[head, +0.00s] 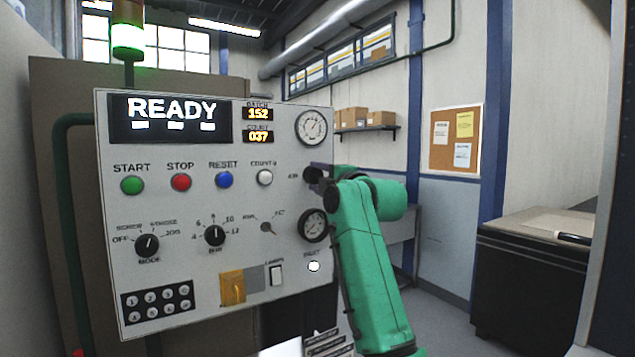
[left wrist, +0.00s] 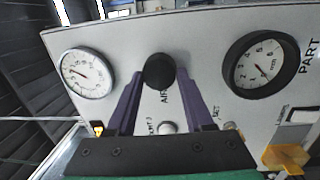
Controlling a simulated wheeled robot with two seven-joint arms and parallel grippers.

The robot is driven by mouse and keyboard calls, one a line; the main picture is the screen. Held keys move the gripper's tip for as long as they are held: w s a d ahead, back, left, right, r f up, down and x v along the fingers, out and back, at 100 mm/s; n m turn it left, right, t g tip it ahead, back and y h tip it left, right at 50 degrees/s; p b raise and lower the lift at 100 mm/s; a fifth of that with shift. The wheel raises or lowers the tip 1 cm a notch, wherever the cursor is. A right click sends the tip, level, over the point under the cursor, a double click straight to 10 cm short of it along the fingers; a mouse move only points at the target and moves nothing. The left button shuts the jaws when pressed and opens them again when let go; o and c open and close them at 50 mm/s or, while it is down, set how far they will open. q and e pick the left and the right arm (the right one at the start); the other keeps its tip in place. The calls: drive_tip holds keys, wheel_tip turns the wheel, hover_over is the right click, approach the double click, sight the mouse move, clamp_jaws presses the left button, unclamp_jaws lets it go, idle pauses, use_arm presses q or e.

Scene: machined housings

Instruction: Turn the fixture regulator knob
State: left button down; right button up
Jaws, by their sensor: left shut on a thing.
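The black round regulator knob (left wrist: 160,69) sticks out of the grey-white control panel (head: 180,207), above a partly hidden label that starts with "AIR". In the left wrist view it sits between the two purple fingers of my left gripper (left wrist: 160,82), which is shut on it. In the head view my left gripper (head: 320,173) is at the panel's right side, at the end of the green arm. The knob is mostly hidden there by the gripper. No pointer mark on the knob is readable. My right gripper is not in view.
An upper gauge (head: 311,126) and a lower gauge (head: 314,226) flank the knob closely. Coloured buttons, a mode knob (head: 147,245) and another selector knob (head: 214,235) are on the panel to the left. A dark cabinet (head: 530,290) stands at right, with open floor between.

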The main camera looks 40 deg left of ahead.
use_arm(q)
drive_tip(key=shift+m+b, duration=0.45)
drive_tip(key=shift+m, duration=1.55)
drive_tip(key=shift+c, duration=1.4)
unclamp_jaws()
drive_tip(key=shift+d, duration=0.1)
